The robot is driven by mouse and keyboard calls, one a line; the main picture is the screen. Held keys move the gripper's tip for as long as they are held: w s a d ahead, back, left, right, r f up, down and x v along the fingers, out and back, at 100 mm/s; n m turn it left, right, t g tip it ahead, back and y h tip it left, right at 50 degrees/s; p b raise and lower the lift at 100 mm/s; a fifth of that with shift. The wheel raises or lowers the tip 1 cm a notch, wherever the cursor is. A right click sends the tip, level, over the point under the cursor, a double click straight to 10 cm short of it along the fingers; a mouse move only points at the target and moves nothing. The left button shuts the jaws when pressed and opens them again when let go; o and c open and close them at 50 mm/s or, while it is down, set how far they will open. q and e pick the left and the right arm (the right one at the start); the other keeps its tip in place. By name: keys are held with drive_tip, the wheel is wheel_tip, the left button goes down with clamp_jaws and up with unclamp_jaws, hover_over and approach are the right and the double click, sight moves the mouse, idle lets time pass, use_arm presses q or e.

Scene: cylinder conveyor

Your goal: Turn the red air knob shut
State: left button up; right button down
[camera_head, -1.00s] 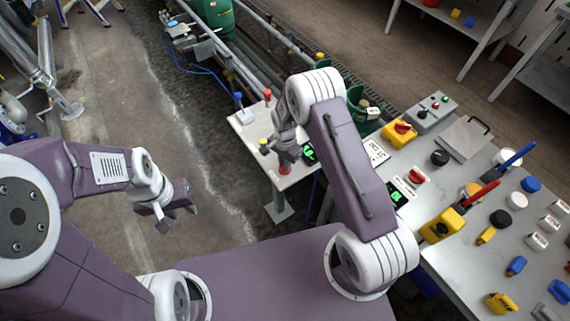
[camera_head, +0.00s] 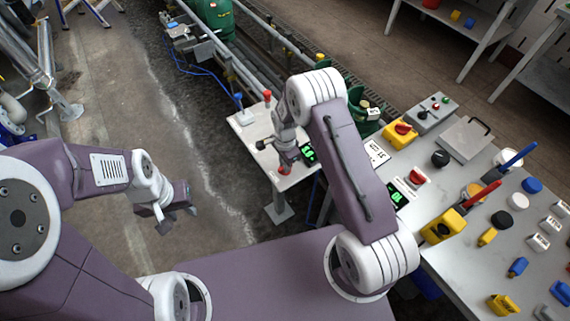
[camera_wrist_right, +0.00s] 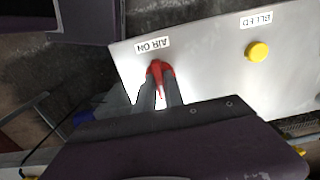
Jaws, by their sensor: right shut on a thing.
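The red air knob (camera_wrist_right: 157,70) sits on a pale panel beside a label reading "AIR ON" in the right wrist view. In the head view, the red knob (camera_head: 285,171) shows low on the small table (camera_head: 288,184). My right gripper (camera_wrist_right: 161,88) is shut on the knob's red handle, with a finger on each side. The fingers hide part of the knob. In the head view, my right gripper (camera_head: 286,160) points down at the knob. My left gripper (camera_head: 174,216) is open and empty above the floor at the left.
A yellow button (camera_wrist_right: 257,51) labelled "BLEED" stands on the same panel. A green-digit display (camera_head: 309,153) is close to the right gripper. A bigger bench (camera_head: 470,250) with several knobs, levers and blocks fills the right. Open floor lies at left.

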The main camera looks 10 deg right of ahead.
drive_tip(key=c, duration=1.4)
unclamp_jaws()
drive_tip(key=shift+c, duration=0.2)
wheel_tip(320, 180, up, 9)
drive_tip(key=shift+b, duration=0.4)
